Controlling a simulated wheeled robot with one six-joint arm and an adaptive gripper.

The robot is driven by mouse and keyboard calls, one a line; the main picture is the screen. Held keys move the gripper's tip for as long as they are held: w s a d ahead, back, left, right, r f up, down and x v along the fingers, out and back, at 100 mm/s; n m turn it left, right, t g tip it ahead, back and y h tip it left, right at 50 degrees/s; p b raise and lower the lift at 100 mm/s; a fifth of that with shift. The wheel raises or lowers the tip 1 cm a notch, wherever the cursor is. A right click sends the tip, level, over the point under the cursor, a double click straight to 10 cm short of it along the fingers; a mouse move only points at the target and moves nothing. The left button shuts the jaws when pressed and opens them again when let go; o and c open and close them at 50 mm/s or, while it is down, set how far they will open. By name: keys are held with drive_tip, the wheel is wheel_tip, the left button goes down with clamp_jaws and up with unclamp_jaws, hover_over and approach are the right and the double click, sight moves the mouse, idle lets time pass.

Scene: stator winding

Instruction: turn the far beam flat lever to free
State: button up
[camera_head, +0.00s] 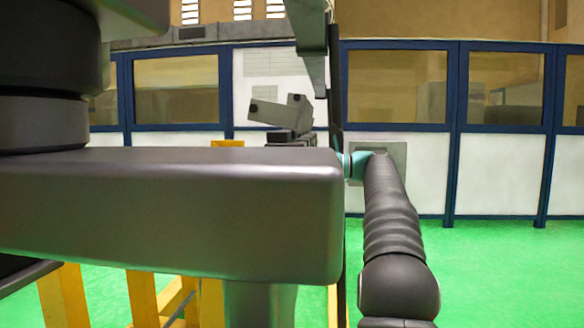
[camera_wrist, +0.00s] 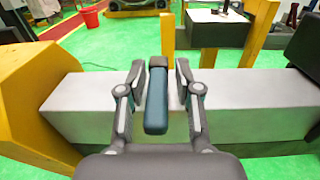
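In the wrist view my gripper (camera_wrist: 158,107) is open, with one finger on each side of a blue-grey flat lever (camera_wrist: 156,100) that has a dark end. Gaps show between the lever and both fingers. The lever stands in front of a light grey horizontal beam (camera_wrist: 255,105). In the head view my dark arm crosses the picture, and the lever and the fingertips cannot be made out there.
A red bucket (camera_wrist: 90,17) stands on the green floor behind. In the head view blue-framed partition walls (camera_head: 455,130) stand beyond open green floor.

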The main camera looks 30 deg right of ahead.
drive_tip(key=shift+a+r, duration=0.1)
drive_tip(key=shift+a, duration=0.15)
drive_tip(key=shift+s+d, duration=0.2)
drive_tip(key=shift+d, duration=0.4)
drive_tip(key=v, duration=1.1)
